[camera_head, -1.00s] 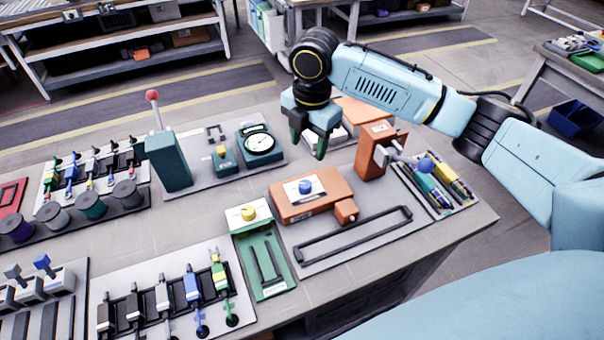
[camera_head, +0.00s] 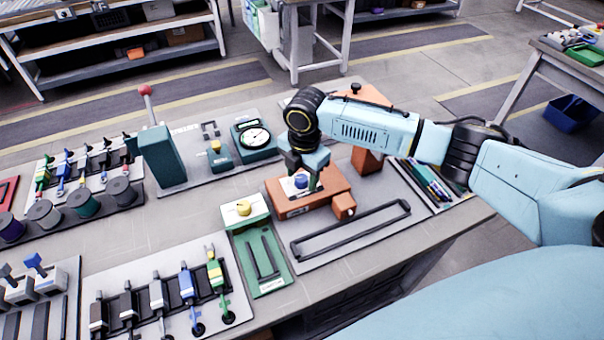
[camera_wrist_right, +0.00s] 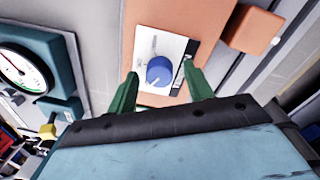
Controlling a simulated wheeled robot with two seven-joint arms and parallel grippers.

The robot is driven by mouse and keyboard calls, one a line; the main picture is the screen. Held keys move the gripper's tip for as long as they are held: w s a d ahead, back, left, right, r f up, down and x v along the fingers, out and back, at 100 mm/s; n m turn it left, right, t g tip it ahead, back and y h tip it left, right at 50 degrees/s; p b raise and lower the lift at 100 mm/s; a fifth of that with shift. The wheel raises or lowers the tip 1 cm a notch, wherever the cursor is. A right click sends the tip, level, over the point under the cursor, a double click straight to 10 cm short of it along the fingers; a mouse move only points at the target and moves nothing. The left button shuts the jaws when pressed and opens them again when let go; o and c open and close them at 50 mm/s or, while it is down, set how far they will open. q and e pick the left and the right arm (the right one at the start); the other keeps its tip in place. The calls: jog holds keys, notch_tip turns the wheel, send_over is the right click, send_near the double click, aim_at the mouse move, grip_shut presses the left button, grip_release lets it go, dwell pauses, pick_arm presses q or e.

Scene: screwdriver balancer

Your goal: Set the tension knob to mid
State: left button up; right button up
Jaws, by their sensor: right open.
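The blue tension knob (camera_head: 300,181) sits on a white label plate on top of the orange balancer unit (camera_head: 331,189). In the right wrist view the knob (camera_wrist_right: 159,71) shows up close, with tick marks on the white plate (camera_wrist_right: 165,48) around it. My right gripper (camera_head: 304,177) is over the orange unit. Its green fingers are open, one on each side of the knob in the right wrist view (camera_wrist_right: 161,84), and nothing is between them that I can see gripped. Whether the fingers touch the knob cannot be told. My left gripper is not in view.
A green fixture with a yellow knob (camera_head: 244,208) stands left of the orange unit. A dial gauge (camera_head: 255,137) and a teal lever box (camera_head: 164,157) stand behind to the left. A black bar handle (camera_head: 350,229) lies in front. Several screwdrivers (camera_head: 157,296) lie in a front rack.

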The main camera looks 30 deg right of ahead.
jog(key=shift+c, duration=0.2)
jog(key=c, duration=0.9)
jog(key=shift+r+m+p, duration=0.15)
jog(key=shift+m+p, duration=0.15)
jog(key=shift+p, duration=0.35)
jog(key=shift+c, duration=0.2)
jog(key=m+p, duration=0.6)
jog(key=p, duration=0.3)
jog(key=shift+a+r, duration=0.1)
jog(key=m+p, duration=0.2)
jog(key=shift+m, duration=0.4)
jog(key=shift+f+m+h+p, duration=0.2)
jog(key=shift+m+h+p, duration=0.1)
jog(key=shift+m+p, duration=0.65)
jog(key=shift+m, duration=0.35)
jog(key=o, duration=1)
